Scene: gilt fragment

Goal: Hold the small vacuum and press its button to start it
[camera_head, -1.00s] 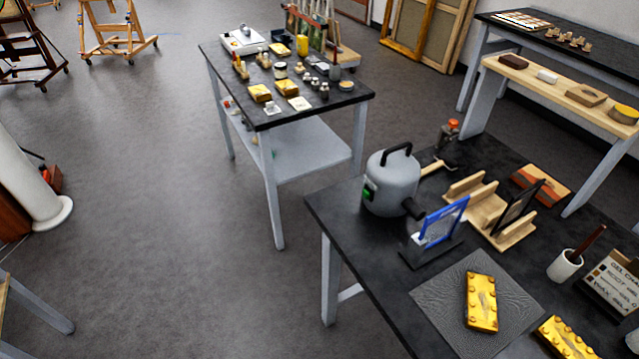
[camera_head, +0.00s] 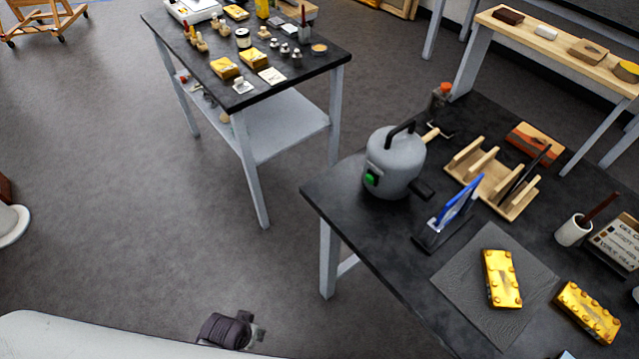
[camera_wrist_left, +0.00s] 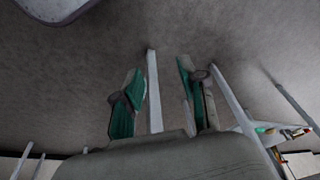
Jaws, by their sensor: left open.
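The small vacuum (camera_head: 396,165) is a grey rounded canister with a black handle on top and a dark nozzle at its lower right. It stands upright on the near corner of the black table (camera_head: 335,205). Its green button (camera_head: 371,179) is on its left side. My left gripper (camera_head: 240,330) is at the bottom of the head view, left of the table and apart from the vacuum. In the left wrist view its two green-padded fingers (camera_wrist_left: 158,95) are spread with nothing between them. My right gripper is not in view.
A blue-framed stand (camera_head: 450,212), a wooden rack (camera_head: 490,180) and gilt pieces (camera_head: 502,278) sit right of the vacuum. A second black-topped table (camera_head: 300,68) with small items stands behind.

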